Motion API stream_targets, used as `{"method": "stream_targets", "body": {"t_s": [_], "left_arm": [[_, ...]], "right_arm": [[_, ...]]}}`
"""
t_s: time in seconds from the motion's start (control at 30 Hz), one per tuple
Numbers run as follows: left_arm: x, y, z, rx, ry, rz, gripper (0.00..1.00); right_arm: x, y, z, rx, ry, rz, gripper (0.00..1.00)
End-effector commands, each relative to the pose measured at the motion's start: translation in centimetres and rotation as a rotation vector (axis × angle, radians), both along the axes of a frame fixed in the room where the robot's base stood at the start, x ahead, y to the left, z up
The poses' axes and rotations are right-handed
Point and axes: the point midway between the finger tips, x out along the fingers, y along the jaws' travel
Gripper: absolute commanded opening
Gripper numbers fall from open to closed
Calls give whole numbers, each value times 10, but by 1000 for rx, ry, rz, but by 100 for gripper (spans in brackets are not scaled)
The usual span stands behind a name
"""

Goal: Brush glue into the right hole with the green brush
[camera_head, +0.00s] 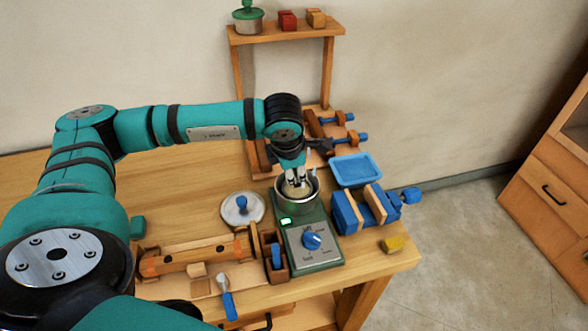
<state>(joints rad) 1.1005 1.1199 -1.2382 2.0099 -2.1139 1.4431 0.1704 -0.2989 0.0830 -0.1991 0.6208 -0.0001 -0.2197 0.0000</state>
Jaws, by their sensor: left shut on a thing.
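My left gripper (297,182) points down into the mouth of a metal pot (297,201) that holds something pale. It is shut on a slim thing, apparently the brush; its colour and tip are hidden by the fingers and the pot. The pot sits on a green heater (320,257) with a blue dial (312,241) and a lit green lamp. A wooden beam piece (195,259) with orange bands lies on the table left of the heater. My right gripper is not in view.
A lid with a blue knob (242,208) lies left of the pot. A blue tray (356,170) and a blue vise (362,209) stand to its right. A shelf (285,32) stands behind.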

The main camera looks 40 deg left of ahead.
Motion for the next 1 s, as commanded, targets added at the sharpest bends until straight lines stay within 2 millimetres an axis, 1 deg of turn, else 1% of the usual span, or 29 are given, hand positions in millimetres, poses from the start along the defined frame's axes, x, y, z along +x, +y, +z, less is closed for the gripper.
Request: {"method": "stream_targets", "body": {"t_s": [0.4,1.0], "left_arm": [[0,0,0,0,0,0,0],[0,0,-7,0,0,0,0]], "right_arm": [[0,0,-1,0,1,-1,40],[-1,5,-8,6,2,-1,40]]}}
